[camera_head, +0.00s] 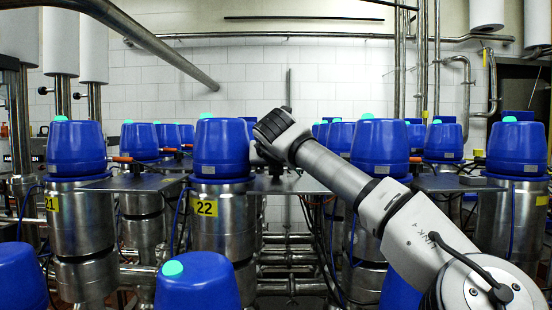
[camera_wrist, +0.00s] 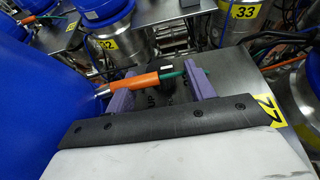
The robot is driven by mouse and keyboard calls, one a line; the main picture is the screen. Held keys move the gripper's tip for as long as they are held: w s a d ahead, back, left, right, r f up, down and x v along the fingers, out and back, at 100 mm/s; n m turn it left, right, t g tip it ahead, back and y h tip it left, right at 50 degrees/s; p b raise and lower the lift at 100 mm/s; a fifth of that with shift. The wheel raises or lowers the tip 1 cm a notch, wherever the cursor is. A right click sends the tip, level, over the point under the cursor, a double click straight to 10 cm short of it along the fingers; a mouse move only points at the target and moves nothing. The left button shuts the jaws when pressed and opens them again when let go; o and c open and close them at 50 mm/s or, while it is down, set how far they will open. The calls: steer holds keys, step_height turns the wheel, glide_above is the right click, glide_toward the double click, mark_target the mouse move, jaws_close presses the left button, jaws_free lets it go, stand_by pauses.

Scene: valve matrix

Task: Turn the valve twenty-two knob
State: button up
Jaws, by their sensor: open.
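Valve twenty-two is a steel cylinder with a yellow "22" label (camera_head: 204,207) and a blue cap (camera_head: 221,150) with a green top, left of centre in the head view. My gripper (camera_head: 262,148) is close to the right side of this cap; its fingers are hard to make out there. In the wrist view, its two purple fingers (camera_wrist: 162,90) are open. An orange fitting (camera_wrist: 140,82) with a green end sticks out from the blue cap at the left and lies between or just beyond the fingers. I cannot tell whether they touch it. The yellow label (camera_wrist: 269,110) is at the right.
Valve 21's blue cap (camera_head: 76,148) stands to the left, and another blue cap (camera_head: 380,148) to the right, behind my arm. A low blue cap (camera_head: 198,282) is in front. Valve 33 (camera_wrist: 245,11) and pipes lie beyond. Cables hang between the valves.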

steer(key=b+v, duration=0.2)
steer(key=v, duration=1.1)
steer(key=shift+b, duration=0.35)
steer(key=shift+f, duration=0.15)
